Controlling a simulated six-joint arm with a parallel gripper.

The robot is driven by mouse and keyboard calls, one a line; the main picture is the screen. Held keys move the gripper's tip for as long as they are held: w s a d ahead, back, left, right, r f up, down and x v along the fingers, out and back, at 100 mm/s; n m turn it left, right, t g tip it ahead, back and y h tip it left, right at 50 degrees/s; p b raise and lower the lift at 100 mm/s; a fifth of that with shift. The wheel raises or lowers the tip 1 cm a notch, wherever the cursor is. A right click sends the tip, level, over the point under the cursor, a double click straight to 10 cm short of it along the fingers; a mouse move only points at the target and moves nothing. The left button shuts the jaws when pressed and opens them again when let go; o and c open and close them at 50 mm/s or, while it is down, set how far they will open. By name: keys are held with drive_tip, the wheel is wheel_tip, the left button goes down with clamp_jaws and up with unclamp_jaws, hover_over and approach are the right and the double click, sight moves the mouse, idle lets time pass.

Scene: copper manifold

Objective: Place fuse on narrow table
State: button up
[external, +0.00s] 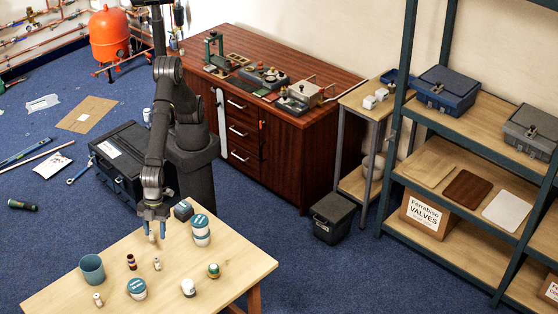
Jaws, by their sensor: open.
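My gripper (156,233) points down over the light wooden table in the foreground. Its two pale fingertips are apart and nothing shows between them. Several small items stand below and around it: a dark banded cylinder (131,261), a small white piece with darker ends (157,263) and a similar small white piece (97,299) near the left edge. One of these small pieces may be the fuse, but I cannot tell which. The narrow table (355,101) stands between the brown cabinet and the shelving. Two small white blocks (375,98) lie on its top.
The foreground table (232,275) also holds a teal cup (92,268), white-and-blue tins (201,230), a white jar (188,287) and a green-and-white round item (213,270). The brown cabinet (275,150) and metal shelving (405,70) flank the narrow table. A dark bin (333,218) sits on the floor.

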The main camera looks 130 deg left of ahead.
wheel_tip(320, 180, up, 5)
drive_tip(key=w+a+f+n+t+h, duration=0.1)
drive_tip(key=w+a+t, duration=0.1)
drive_tip(key=a, duration=0.2)
drive_tip(key=w+a+f+t+h, duration=0.1)
drive_tip(key=w+a+t+h, duration=0.1)
drive_tip(key=a+t, duration=0.15)
drive_tip(key=s+a+r+m+h, duration=0.1)
drive_tip(key=s+a+h, duration=0.5)
drive_tip(key=s, duration=0.5)
approach(158, 264)
drive_tip(key=shift+w+d+r+g, duration=0.2)
drive_tip(key=shift+w+d+g, duration=0.15)
drive_tip(key=shift+d, duration=0.1)
drive_tip(key=shift+s+x, duration=0.1)
drive_tip(key=shift+x, duration=1.25)
drive_tip(key=shift+s+x, duration=0.15)
drive_tip(key=shift+x, duration=1.2)
drive_tip(key=shift+d, duration=0.15)
